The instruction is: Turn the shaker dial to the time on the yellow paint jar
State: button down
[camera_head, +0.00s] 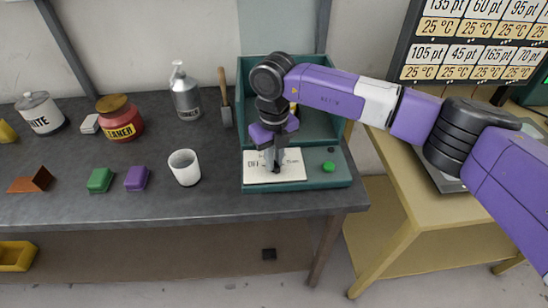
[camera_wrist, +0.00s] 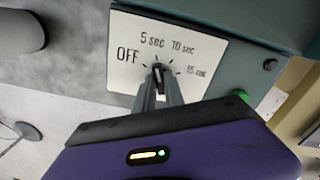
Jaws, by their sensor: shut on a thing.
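The shaker (camera_head: 318,178) is a teal box with a white dial plate (camera_head: 258,180) on its front ledge. In the wrist view the plate (camera_wrist: 190,40) reads OFF, 5 sec, 10 sec and 15 sec around a small dark dial (camera_wrist: 158,72). My gripper (camera_head: 276,168) points down onto the plate, and in the wrist view its fingers (camera_wrist: 158,88) are closed on the dial. The dial's exact setting is hard to tell. A small yellowish bit (camera_head: 293,108) shows inside the shaker behind my gripper; I cannot tell whether it is the yellow jar, and no time on it is readable.
A green button (camera_head: 328,167) sits right of the plate. A white cup (camera_head: 184,167), a brush (camera_head: 225,100), a metal bottle (camera_head: 186,98) and a red cleaner jar (camera_head: 120,120) stand to the left. Purple (camera_head: 137,178) and green (camera_head: 101,181) blocks lie near the front.

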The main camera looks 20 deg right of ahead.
jog(key=shift+w+m, duration=0.1)
jog(key=shift+m, duration=0.4)
jog(key=c, duration=1.4)
grip_release()
jog(key=shift+c, duration=0.2)
jog(key=shift+r+b, duration=0.55)
jog(key=shift+r, duration=3.4)
